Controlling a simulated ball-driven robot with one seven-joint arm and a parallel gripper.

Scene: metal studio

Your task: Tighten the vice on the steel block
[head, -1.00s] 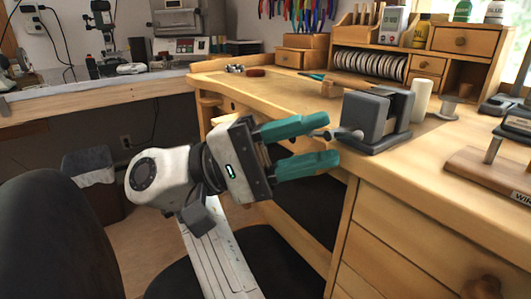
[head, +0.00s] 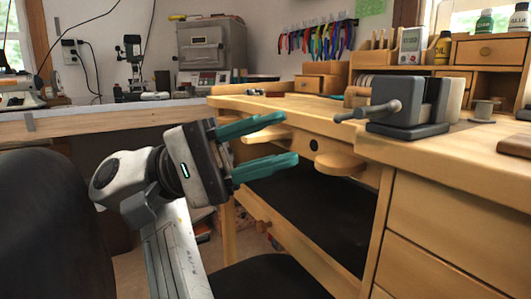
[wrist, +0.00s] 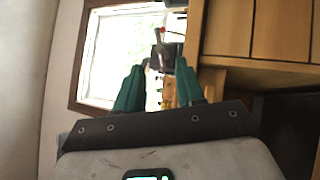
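The grey vice (head: 397,97) stands on the bench top near its front edge. Its handle (head: 365,113) sticks out to the left, with a round knob on the screw. A dark block-like shape (head: 431,98) sits behind the front jaw; I cannot tell whether this is the steel block or the rear jaw. My gripper (head: 291,138) has two teal fingers spread apart with nothing between them. It is left of and a little below the handle, apart from it. In the wrist view a dark shape that looks like the vice (wrist: 166,56) shows beyond the fingertips.
The bench front has a rounded wooden peg (head: 340,163) close to my lower finger. Drawers (head: 450,235) lie below the vice. A spool (head: 483,110) and small wooden cabinet (head: 490,52) stand behind. A black chair (head: 45,225) is at left.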

